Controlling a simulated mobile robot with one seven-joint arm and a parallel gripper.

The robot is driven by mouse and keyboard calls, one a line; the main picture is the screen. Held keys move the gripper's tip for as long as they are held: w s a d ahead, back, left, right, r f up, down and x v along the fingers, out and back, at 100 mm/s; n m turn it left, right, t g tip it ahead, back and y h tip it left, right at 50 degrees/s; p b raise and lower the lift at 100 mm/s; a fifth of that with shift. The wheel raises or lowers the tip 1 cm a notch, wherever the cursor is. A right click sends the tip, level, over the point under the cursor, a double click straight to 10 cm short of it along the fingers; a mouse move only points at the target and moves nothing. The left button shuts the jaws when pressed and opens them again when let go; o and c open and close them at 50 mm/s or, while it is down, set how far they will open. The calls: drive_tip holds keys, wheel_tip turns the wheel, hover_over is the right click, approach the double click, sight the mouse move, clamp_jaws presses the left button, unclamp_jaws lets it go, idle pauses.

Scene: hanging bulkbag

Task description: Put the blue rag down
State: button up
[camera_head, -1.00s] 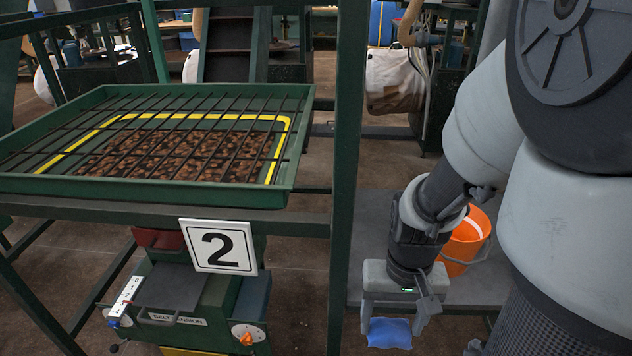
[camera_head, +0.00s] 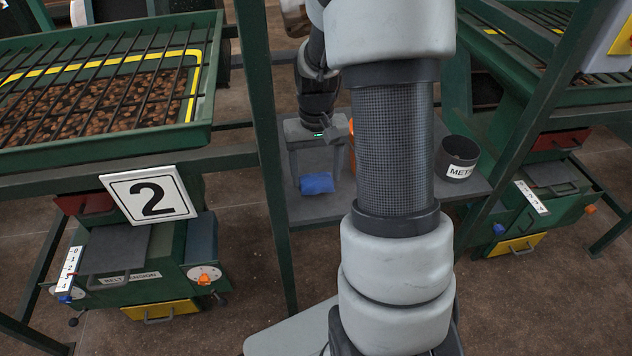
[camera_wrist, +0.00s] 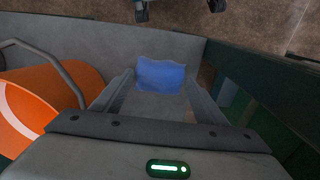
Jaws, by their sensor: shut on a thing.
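The blue rag (camera_head: 317,183) is a small crumpled cloth at the tips of my gripper (camera_head: 316,177), over the grey shelf (camera_head: 305,208) beside the green post. In the wrist view the rag (camera_wrist: 161,76) sits between the two fingertips of my gripper (camera_wrist: 160,82), which is shut on it. The fingers point down toward the shelf. I cannot tell whether the rag touches the shelf surface.
An orange bucket (camera_wrist: 42,100) stands close beside my gripper; my arm mostly hides it in the head view. A dark bin with a partly hidden label (camera_head: 460,158) stands right on the shelf. A green post (camera_head: 265,150) rises at the shelf's left.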

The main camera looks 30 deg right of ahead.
sight(316, 177)
drive_tip(key=shift+s+f+b, duration=0.1)
drive_tip(key=shift+f+b, duration=0.2)
drive_tip(key=shift+f, duration=1.2)
drive_tip(key=shift+f, duration=0.15)
drive_tip(key=o, duration=1.1)
drive_tip(key=shift+o, duration=0.2)
wheel_tip(316, 177, up, 12)
drive_tip(key=p, duration=0.3)
drive_tip(key=shift+s, duration=0.1)
